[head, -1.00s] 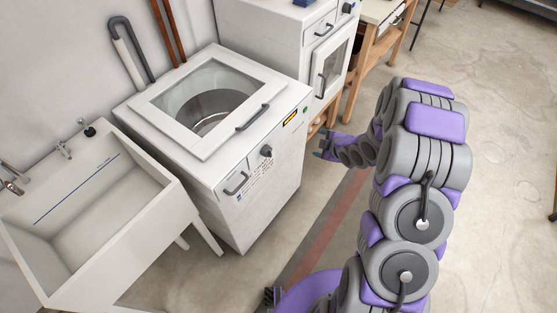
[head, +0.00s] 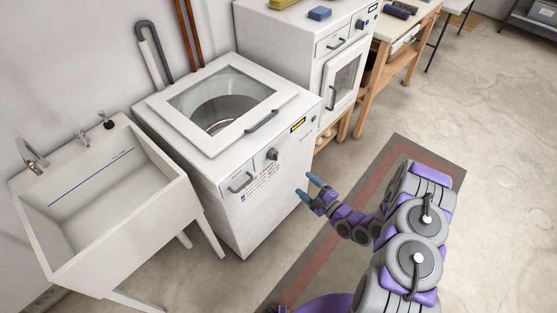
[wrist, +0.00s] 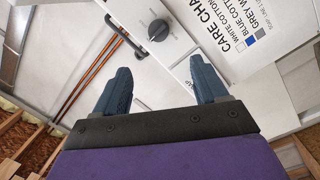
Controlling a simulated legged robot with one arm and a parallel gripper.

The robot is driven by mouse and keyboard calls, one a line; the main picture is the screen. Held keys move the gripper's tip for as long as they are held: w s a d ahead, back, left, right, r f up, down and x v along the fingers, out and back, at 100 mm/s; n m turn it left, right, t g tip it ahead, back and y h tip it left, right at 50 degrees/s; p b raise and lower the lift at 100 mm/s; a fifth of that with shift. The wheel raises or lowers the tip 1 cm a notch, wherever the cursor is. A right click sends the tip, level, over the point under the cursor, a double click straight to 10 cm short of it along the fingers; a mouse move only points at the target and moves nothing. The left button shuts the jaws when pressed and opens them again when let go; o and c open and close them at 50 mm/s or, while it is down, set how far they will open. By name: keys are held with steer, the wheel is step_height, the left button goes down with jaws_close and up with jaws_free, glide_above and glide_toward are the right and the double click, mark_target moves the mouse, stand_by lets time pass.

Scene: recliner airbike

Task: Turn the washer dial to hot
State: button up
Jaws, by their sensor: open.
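The white washer (head: 262,220) stands beside the sink, its glass-topped lid closed. Its dark dial (head: 272,154) is on the upper front panel, between the drawer handle and a small lit display. My gripper (head: 310,187) is open and empty, in front of the washer's front face, to the right of and below the dial in the head view. In the wrist view my gripper (wrist: 163,82) has its two blue fingers wide apart, not touching the dial.
A white sink (head: 120,200) stands left of the washer. A second white appliance (head: 305,50) and a wooden table (head: 405,45) stand to the right. Open floor (head: 480,110) lies at right.

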mark_target(274, 155)
steer(key=b+x, duration=0.3)
steer(key=x, duration=1.3)
steer(key=shift+w+b, duration=0.35)
steer(key=shift+b, duration=0.05)
steer(key=shift+f, duration=0.1)
steer(key=c, duration=1)
